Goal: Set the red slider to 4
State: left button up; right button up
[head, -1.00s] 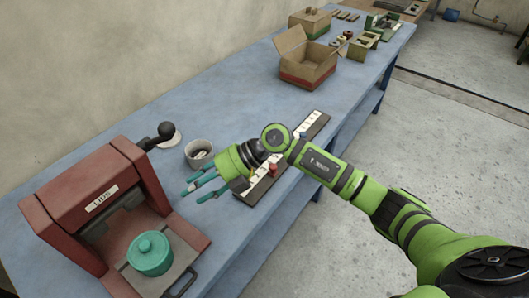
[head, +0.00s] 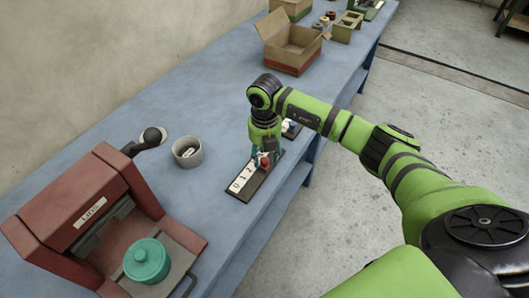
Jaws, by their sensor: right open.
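The red slider (head: 264,161) sits on a dark slider board with a white numbered strip (head: 241,180), near the front edge of the blue table. The digits 0, 1 and 2 show at the strip's near end; higher numbers are hidden under my gripper. A blue slider (head: 288,126) shows farther along the board, partly behind my arm. My right gripper (head: 262,158) points down over the board, open, with its fingers at the red slider. I cannot tell whether they touch it. My left gripper is not in view.
A red press (head: 75,205) with a teal lidded pot (head: 147,262) stands at the near left. A grey cup (head: 187,153) stands left of the board. An open cardboard box (head: 290,48) is farther back. The table between box and cup is clear.

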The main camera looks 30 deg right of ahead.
jog(key=shift+f, duration=0.3)
grip_shut()
jog(key=d+b, duration=0.1)
jog(key=w+d+b, duration=0.1)
jog(key=shift+w+d+f, duration=0.15)
jog(key=shift+w+d, duration=0.1)
jog(key=shift+d, duration=0.05)
jog(key=shift+w+d, duration=0.1)
grip_release()
